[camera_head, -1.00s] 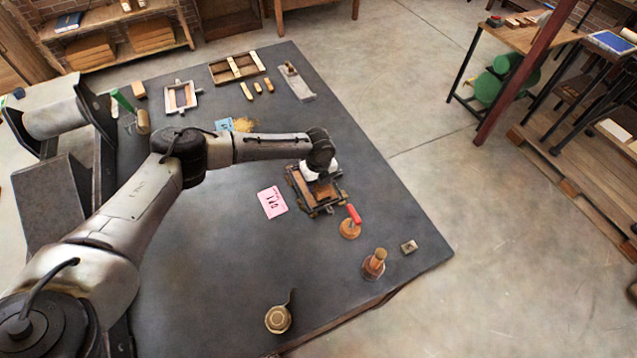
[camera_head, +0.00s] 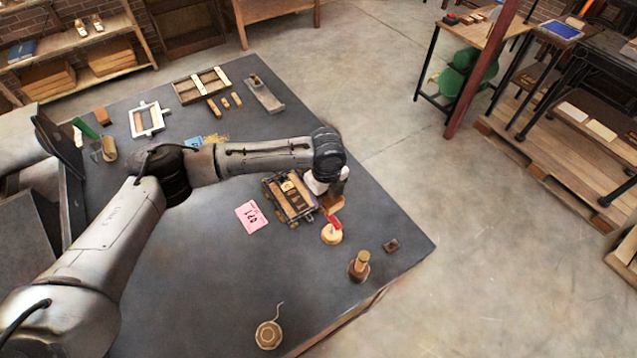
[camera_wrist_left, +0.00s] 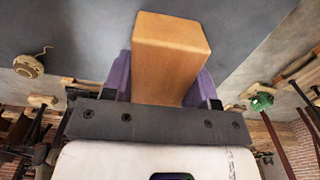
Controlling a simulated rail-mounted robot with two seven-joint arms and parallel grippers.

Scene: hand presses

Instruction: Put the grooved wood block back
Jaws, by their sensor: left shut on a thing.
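My left gripper (camera_head: 330,190) is shut on a plain wood block, whose end (camera_head: 332,203) shows below the hand in the head view. In the left wrist view the wood block (camera_wrist_left: 168,60) is clamped between the purple finger pads of the gripper (camera_wrist_left: 165,78). I cannot make out a groove on its visible faces. The hand is beside the right end of a small wooden press frame (camera_head: 290,198) on the dark bench. The hand and forearm hide part of the frame's far side. My right gripper is not in view.
A red-handled round tool (camera_head: 332,232) stands just below the held block. A pink card (camera_head: 251,217) lies left of the press. A wooden peg on a base (camera_head: 360,266) and a small block (camera_head: 391,245) stand to the right.

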